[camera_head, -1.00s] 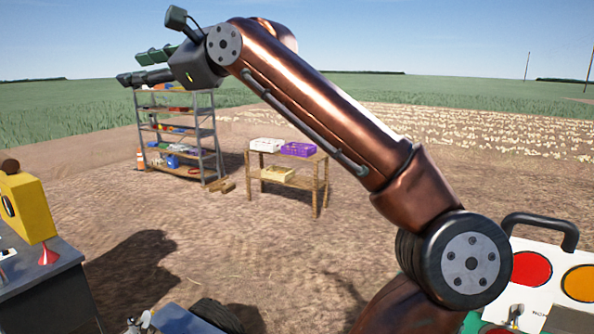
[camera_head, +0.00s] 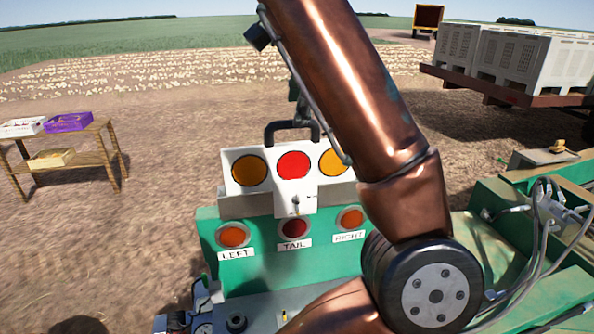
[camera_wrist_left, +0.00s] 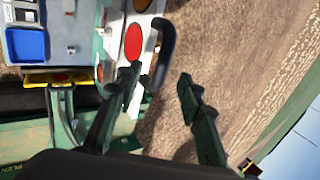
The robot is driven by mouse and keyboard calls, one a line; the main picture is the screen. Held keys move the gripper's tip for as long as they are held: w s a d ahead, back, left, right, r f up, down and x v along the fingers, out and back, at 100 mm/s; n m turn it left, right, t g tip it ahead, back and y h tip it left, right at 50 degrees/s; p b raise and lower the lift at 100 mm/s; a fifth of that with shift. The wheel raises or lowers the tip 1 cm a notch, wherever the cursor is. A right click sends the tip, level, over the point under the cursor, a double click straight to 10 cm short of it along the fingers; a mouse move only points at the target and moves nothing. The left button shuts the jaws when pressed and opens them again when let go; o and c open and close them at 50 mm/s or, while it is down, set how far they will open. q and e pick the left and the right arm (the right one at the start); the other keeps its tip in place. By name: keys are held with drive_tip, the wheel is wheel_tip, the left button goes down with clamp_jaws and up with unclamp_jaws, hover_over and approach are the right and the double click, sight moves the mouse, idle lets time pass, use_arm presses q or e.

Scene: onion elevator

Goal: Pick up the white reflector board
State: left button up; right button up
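The white reflector board (camera_head: 294,166) stands upright in the middle of the head view, with orange, red and orange discs and a black handle (camera_head: 290,125) on top. My copper arm hides part of its right side. My left gripper (camera_head: 299,100) is mostly hidden behind that arm, just above the handle. In the left wrist view, the gripper (camera_wrist_left: 158,84) is open, its fingers apart and empty. The board's red disc (camera_wrist_left: 133,42) lies by the left finger, and the handle (camera_wrist_left: 165,52) lies just beyond the gap between the fingertips. Contact cannot be told.
The board sits at a green machine panel (camera_head: 265,260) with lamps labelled LEFT, TAIL and RIGHT. Cables (camera_head: 545,230) run at right. A wooden table (camera_head: 90,155) with crates (camera_head: 68,122) stands at left. A trailer (camera_head: 500,92) with large bins is at back right.

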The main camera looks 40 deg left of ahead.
use_arm(q)
drive_tip(key=x, duration=0.7)
drive_tip(key=shift+w+a, duration=0.15)
drive_tip(key=shift+a, duration=0.15)
drive_tip(key=shift+c, duration=0.7)
clamp_jaws()
